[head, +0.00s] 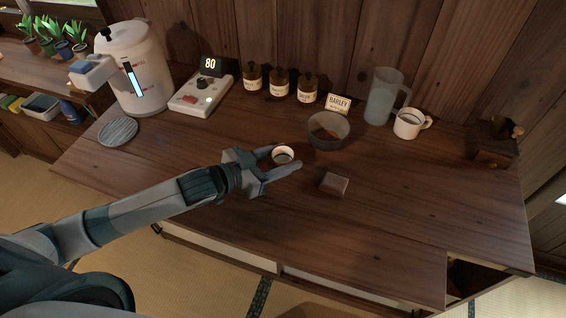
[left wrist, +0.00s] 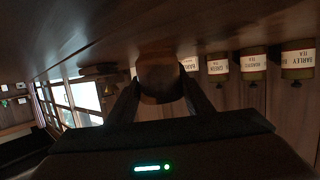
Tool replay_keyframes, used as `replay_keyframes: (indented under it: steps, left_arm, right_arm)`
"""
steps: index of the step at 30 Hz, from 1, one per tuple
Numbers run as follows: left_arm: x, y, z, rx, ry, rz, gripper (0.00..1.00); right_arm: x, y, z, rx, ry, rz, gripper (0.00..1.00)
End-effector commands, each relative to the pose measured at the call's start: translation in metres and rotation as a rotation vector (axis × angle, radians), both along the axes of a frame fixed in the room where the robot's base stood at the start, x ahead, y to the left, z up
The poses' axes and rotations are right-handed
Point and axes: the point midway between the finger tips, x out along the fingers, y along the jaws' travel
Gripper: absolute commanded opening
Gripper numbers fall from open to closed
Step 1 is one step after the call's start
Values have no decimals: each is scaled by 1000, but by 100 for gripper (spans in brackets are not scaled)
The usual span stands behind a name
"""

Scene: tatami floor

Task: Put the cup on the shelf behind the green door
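A small round cup with a pale rim (head: 283,155) is on the table between the fingertips of my left gripper (head: 287,157). In the left wrist view the cup (left wrist: 161,78) looks dark brown and fills the gap between the two fingers (left wrist: 162,92). The fingers lie on either side of it, and I cannot tell whether they press on it. A white mug with a handle (head: 408,123) stands at the back right. No green door shows in either view. My right gripper is not in view.
A dark bowl (head: 328,131) and a small brown block (head: 333,184) are close to the cup. A jug (head: 383,96), labelled jars (head: 280,84), a control box (head: 201,96) and a large white urn (head: 137,75) line the back. The table's front right is clear, beside a cut-out corner.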

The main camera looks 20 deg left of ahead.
Motion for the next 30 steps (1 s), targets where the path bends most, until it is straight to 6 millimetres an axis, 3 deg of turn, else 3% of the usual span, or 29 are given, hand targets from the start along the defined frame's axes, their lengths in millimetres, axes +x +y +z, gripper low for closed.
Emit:
replay_keyframes:
  steps: [2, 13, 22, 30]
  left_arm:
    - [0, 0, 0, 0, 0, 0, 18]
    - [1, 0, 6, 0, -2, 1, 18]
    - [1, 0, 44, -1, -6, -2, 18]
    - [-13, -50, 72, -6, -4, -4, 18]
  right_arm:
    - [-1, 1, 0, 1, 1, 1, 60]
    - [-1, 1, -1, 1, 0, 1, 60]
    - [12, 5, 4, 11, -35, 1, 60]
    - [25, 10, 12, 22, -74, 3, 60]
